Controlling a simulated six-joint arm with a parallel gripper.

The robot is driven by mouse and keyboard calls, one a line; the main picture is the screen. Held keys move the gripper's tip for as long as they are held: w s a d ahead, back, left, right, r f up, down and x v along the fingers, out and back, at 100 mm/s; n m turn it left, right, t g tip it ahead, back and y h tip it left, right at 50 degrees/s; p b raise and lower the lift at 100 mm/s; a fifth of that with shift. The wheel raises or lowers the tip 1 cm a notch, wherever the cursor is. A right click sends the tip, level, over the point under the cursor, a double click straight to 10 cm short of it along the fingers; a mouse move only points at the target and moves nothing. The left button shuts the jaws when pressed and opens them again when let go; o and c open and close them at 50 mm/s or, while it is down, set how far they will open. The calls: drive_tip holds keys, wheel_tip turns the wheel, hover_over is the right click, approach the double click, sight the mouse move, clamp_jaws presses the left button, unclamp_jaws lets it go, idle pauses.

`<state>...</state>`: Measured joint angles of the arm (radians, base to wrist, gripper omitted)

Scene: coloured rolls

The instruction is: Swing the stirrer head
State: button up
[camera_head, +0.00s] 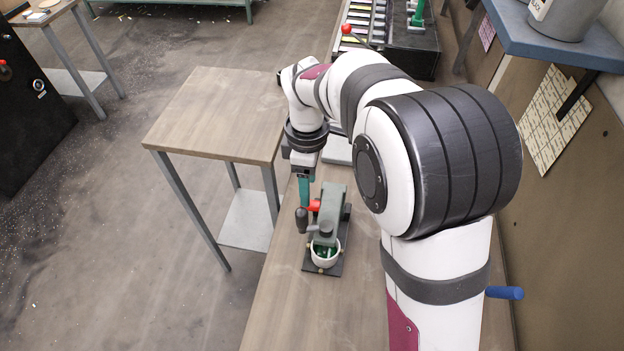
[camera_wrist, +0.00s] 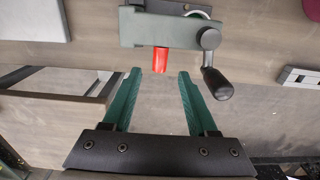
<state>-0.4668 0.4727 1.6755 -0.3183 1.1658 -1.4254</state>
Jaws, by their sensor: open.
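The stirrer (camera_head: 331,205) stands on the wooden bench, a green-grey body on a dark base plate. Its head sits over a white cup (camera_head: 325,256) with green inside. A red part (camera_head: 314,206) and a crank with a black handle (camera_head: 301,219) stick out on its left side. In the wrist view the green-grey head (camera_wrist: 165,28) is at the top, with the red part (camera_wrist: 160,62) and the black handle (camera_wrist: 217,84) below it. My gripper (camera_wrist: 158,74) is open and empty, its green fingers on either side of the red part and apart from it. The head view shows my gripper (camera_head: 304,195) beside the stirrer.
A lower wooden side table (camera_head: 215,115) stands to the left of the bench. A blue shelf (camera_head: 560,45) with a grey container (camera_head: 565,18) juts from the right wall. The bench (camera_head: 285,300) is bare in front of the stirrer.

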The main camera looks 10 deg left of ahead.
sight(321, 221)
wheel_tip(321, 221, down, 6)
drive_tip(key=shift+r, duration=0.2)
clamp_jaws()
drive_tip(key=shift+r, duration=0.1)
idle(1.3)
